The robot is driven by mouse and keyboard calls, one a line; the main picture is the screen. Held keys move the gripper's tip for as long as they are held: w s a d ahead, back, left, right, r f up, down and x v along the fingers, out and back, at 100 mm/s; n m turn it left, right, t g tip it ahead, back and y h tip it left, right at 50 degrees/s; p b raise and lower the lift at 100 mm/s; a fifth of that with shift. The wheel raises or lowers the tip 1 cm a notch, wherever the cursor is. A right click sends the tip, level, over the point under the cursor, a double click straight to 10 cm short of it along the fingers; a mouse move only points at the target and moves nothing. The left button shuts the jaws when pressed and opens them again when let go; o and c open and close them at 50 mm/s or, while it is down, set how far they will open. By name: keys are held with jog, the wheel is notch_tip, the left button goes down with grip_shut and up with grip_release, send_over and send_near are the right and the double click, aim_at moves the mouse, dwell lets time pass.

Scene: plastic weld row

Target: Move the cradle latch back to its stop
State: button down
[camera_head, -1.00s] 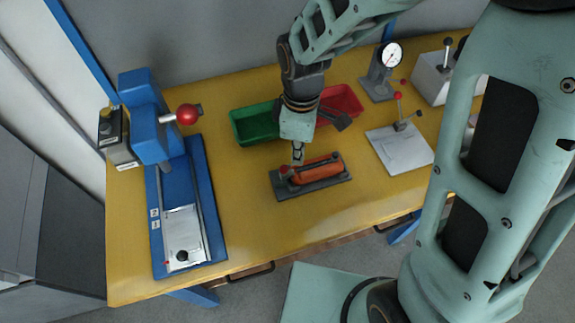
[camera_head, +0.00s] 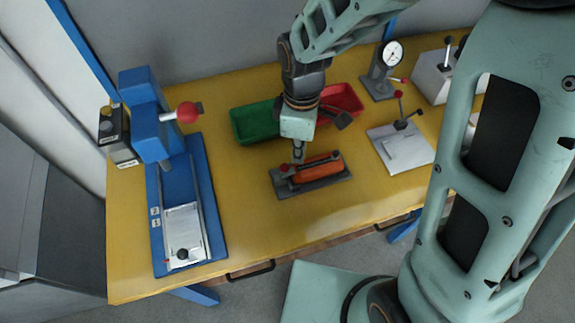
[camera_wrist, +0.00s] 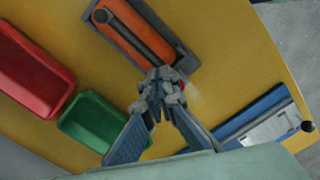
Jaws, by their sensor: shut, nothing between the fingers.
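The cradle (camera_head: 313,187) is a dark grey plate on the yellow bench, with an orange part (camera_head: 318,170) lying in it. A dark latch bar runs along the orange part and has a red knob (camera_head: 284,168) at its left end. My gripper (camera_head: 298,159) is shut and empty, pointing down at the near left part of the cradle. In the wrist view its fingertips (camera_wrist: 166,82) overlap the cradle's lower end; I cannot tell whether they touch the latch.
A green bin (camera_head: 256,124) and a red bin (camera_head: 345,98) stand behind the cradle. A blue press (camera_head: 150,115) with a red ball handle is at the left. A grey plate fixture (camera_head: 400,150) and a dial gauge (camera_head: 390,55) are at the right.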

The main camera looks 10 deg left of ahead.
aim_at(298, 169)
jog(key=shift+f, duration=0.1)
jog(key=shift+f+b, duration=1.5)
jog(key=shift+f, duration=0.35)
jog(key=shift+a, duration=0.1)
jog(key=shift+s+a, duration=0.4)
jog(key=shift+a, duration=0.2)
jog(key=shift+s+a, duration=0.1)
